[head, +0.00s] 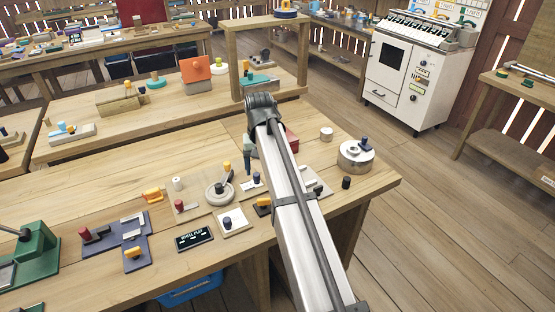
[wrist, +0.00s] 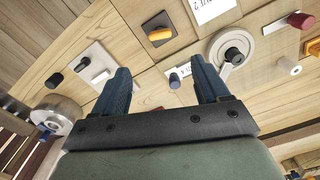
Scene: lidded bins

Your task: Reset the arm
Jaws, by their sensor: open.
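My arm (head: 290,190) reaches from the bottom edge of the head view up over the right part of the wooden workbench. Its near link hides most of my gripper there. In the wrist view my gripper (wrist: 160,64) is open, with its two blue fingers spread apart. I see nothing held between them. The fingers point at the bench top, above several small knobs and plates. A small blue-grey knob (wrist: 174,80) shows in the gap between the fingers; I cannot tell its exact distance from them.
The workbench (head: 110,190) carries a round metal pot (head: 356,155) at right, a grey dial (head: 219,192), a black label plate (head: 194,238), blue-grey plates (head: 135,252) and a green device (head: 35,245) at left. A wooden shelf frame (head: 233,60) stands behind. Open floor lies right.

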